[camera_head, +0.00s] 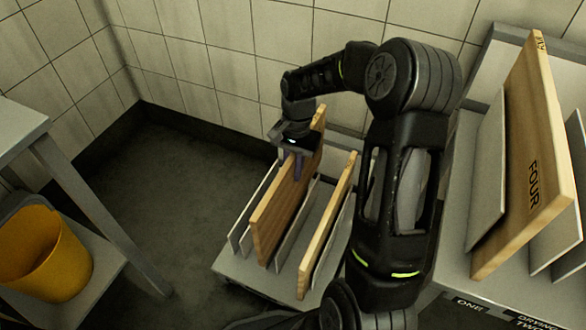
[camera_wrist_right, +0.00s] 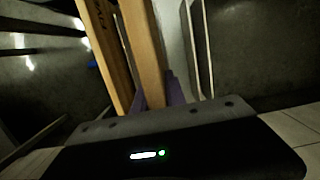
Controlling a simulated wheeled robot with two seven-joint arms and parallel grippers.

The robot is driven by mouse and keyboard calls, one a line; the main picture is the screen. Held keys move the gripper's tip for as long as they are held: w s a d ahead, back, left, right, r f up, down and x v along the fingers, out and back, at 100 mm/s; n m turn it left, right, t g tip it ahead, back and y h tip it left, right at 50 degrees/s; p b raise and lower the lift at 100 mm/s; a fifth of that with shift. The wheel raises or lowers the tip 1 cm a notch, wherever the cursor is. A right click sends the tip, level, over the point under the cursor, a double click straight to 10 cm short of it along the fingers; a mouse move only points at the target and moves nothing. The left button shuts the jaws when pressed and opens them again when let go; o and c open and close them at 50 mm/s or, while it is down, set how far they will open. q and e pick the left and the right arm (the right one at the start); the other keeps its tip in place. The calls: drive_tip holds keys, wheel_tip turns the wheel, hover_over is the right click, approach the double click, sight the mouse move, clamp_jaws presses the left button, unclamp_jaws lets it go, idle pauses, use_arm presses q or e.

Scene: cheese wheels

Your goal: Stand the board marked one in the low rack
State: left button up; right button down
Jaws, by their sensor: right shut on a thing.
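My right gripper (camera_head: 298,166) reaches down over the low rack (camera_head: 235,268) and is shut on the upper edge of a wooden board (camera_head: 278,215). No mark shows on this board, so I cannot read whether it is the one marked one. The board stands nearly upright between grey dividers; whether its bottom edge rests on the rack is hidden. In the right wrist view, purple fingers (camera_wrist_right: 158,92) sit either side of the held board (camera_wrist_right: 143,45). My left gripper is not in view.
A second wooden board (camera_head: 327,228) stands in the low rack; its lettering in the wrist view (camera_wrist_right: 98,40) is unclear. A higher rack (camera_head: 455,235) at right holds a board marked FOUR (camera_head: 528,165). A yellow bucket (camera_head: 45,255) sits on a shelf at left. Floor between is clear.

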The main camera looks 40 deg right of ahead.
sight(293, 200)
drive_tip(key=shift+f+b, duration=1.85)
drive_tip(key=shift+f, duration=1.05)
drive_tip(key=shift+f+b, duration=2.1)
drive_tip(key=shift+f, duration=1.9)
drive_tip(key=c, duration=1.3)
unclamp_jaws()
drive_tip(key=shift+w+d+r+p, duration=0.15)
drive_tip(key=shift+r+p, duration=0.45)
drive_tip(key=shift+r, duration=0.7)
drive_tip(key=shift+w+d+r+p, duration=0.1)
drive_tip(key=shift+d+r+p, duration=0.1)
drive_tip(key=shift+r+p, duration=0.75)
drive_tip(key=shift+w+d+r+p, duration=0.15)
drive_tip(key=shift+r+p, duration=0.15)
drive_tip(key=shift+r, duration=1.3)
drive_tip(key=shift+s, duration=0.1)
